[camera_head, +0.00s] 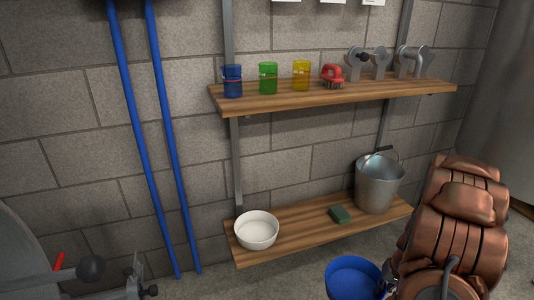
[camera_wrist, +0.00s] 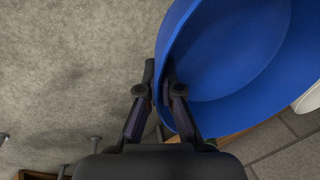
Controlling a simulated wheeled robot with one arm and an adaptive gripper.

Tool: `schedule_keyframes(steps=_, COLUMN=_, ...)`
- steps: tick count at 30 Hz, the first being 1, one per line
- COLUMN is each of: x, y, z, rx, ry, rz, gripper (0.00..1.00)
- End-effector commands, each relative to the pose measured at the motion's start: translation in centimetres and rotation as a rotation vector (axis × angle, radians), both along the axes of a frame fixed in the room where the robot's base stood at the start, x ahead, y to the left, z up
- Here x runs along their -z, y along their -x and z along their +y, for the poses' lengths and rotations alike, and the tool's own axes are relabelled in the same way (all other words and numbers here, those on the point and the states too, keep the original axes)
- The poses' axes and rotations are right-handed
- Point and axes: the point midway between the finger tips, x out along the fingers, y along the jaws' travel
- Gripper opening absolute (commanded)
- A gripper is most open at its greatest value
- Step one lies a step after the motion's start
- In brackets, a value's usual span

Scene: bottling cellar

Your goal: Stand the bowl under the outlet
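A blue bowl (camera_head: 354,279) is at the bottom of the head view, in front of the lower shelf. It fills the upper right of the wrist view (camera_wrist: 235,60), its hollow towards the camera. My gripper (camera_wrist: 159,82) is shut on the blue bowl's rim, one finger inside the wall and one outside. In the head view my arm mostly hides the gripper. A white bowl (camera_head: 257,230) stands on the lower shelf's left end. No outlet is clearly visible; at the lower left is a grey vessel (camera_head: 22,262) with metal fittings (camera_head: 135,284) and a black knob (camera_head: 91,268).
The upper shelf (camera_head: 340,94) holds coloured cups, a red brush and metal fittings. Two blue poles (camera_head: 172,140) lean on the wall.

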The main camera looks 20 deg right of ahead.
Motion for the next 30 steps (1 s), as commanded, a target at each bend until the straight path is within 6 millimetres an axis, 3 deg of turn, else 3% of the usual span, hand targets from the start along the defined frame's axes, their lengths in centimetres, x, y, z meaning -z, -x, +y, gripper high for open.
schedule_keyframes(steps=8, x=-4.7, y=-8.0, z=2.2, rx=-0.121, ry=0.006, rz=-0.003, gripper=0.00)
schedule_keyframes(steps=14, x=-9.8, y=-15.0, z=6.8, rx=-0.248, ry=0.008, rz=-0.006, gripper=0.00)
schedule_keyframes(steps=18, x=-13.3, y=-18.9, z=11.0, rx=-0.338, ry=0.005, rz=-0.005, gripper=0.00)
schedule_keyframes(steps=24, x=-18.1, y=-23.0, z=18.2, rx=-0.470, ry=0.006, rz=-0.004, gripper=0.00)
schedule_keyframes(steps=30, x=-22.5, y=-25.0, z=25.5, rx=-0.591, ry=0.002, rz=-0.003, gripper=0.00)
